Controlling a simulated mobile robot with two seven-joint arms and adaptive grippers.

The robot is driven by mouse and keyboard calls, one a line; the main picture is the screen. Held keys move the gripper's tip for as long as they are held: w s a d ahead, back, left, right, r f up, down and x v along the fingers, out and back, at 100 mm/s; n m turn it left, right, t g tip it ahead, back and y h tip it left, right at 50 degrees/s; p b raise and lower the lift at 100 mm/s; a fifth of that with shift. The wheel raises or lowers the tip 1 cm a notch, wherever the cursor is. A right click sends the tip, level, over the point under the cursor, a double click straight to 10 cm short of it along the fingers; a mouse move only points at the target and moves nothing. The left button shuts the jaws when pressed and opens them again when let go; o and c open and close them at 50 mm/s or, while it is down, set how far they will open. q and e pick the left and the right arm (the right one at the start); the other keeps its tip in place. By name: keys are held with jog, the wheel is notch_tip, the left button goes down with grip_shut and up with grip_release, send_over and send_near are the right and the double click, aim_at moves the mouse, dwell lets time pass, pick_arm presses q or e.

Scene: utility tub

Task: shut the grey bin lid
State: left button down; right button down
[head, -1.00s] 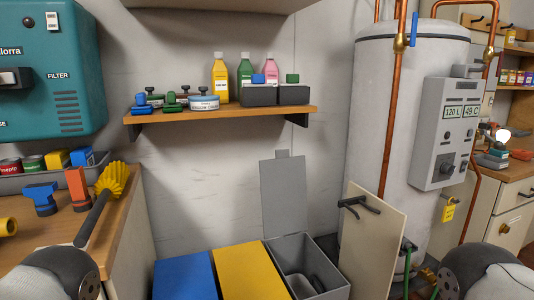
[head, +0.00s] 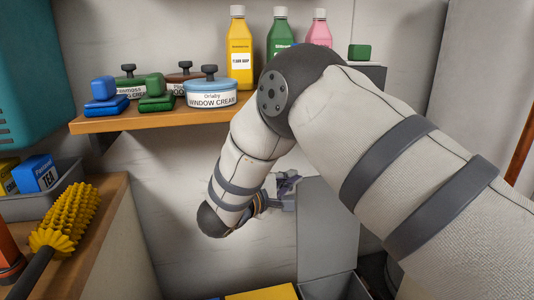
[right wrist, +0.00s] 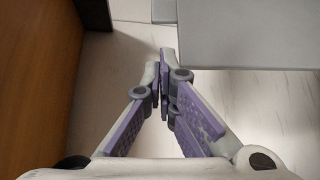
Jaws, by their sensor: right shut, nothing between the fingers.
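The grey bin lid (head: 325,235) stands up, open, behind the grey bin (head: 335,287) at the bottom of the head view. My right arm reaches across the head view, hiding part of the shelf and wall. My right gripper (head: 288,184) is shut and empty, close to the lid's upper left edge; I cannot tell whether it touches. In the right wrist view the shut fingertips (right wrist: 164,66) are beside the lid (right wrist: 250,35), which fills the upper right, with a tab at its left end. My left gripper is not in view.
The shelf (head: 150,122) above holds bottles, tins and brushes, close to my right arm. A yellow bin lid (head: 262,294) is left of the grey bin. A wooden counter (head: 95,250) with a yellow brush (head: 68,215) stands at the left.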

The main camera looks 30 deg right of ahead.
jog(key=r+x, duration=0.1)
jog(key=x, duration=0.8)
jog(key=shift+d+f, duration=0.25)
jog(key=shift+d, duration=0.1)
jog(key=shift+w, duration=0.1)
